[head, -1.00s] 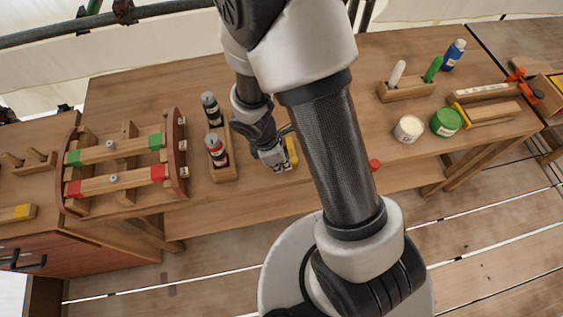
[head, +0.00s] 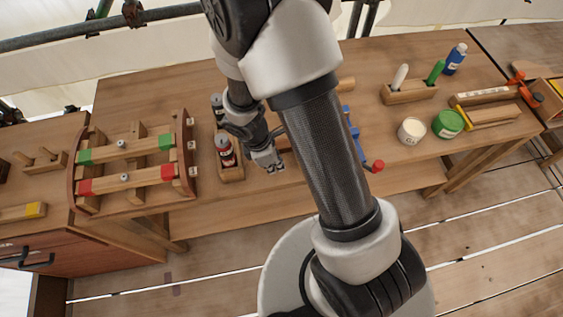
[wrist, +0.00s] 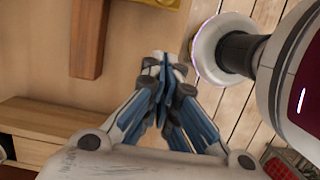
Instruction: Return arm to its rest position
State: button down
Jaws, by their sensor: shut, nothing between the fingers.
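My gripper (head: 269,162) is shut with nothing between its fingers. In the wrist view the fingertips (wrist: 164,65) are together, above the bench front edge. My arm crosses the middle of the head view and hides part of the bench behind it.
A wooden rack (head: 183,165) with green-ended and red-ended bars stands at the left. A blue clamp-like tool (head: 355,140) with a red knob (head: 378,165) shows right of my arm.

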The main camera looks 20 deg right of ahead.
jog(key=p+v, duration=0.3)
jog(key=v, duration=0.6)
jog(key=shift+s+d+r, duration=0.2)
jog(key=shift+r, duration=0.2)
jog(key=s+d+r+m+t+y+b, duration=0.1)
jog(key=s+d+r+m+t+b, duration=0.15)
jog(key=r+m, duration=0.9)
jog(key=s+r+m+t+y, duration=0.1)
jog(key=s+r+m, duration=0.4)
jog(key=s+r, duration=0.5)
jog(key=shift+s+d+r+t+y+b, duration=0.3)
jog(key=shift+d+r+t+y+b, duration=0.15)
jog(key=shift+t, duration=0.3)
jog(key=shift+d, duration=0.2)
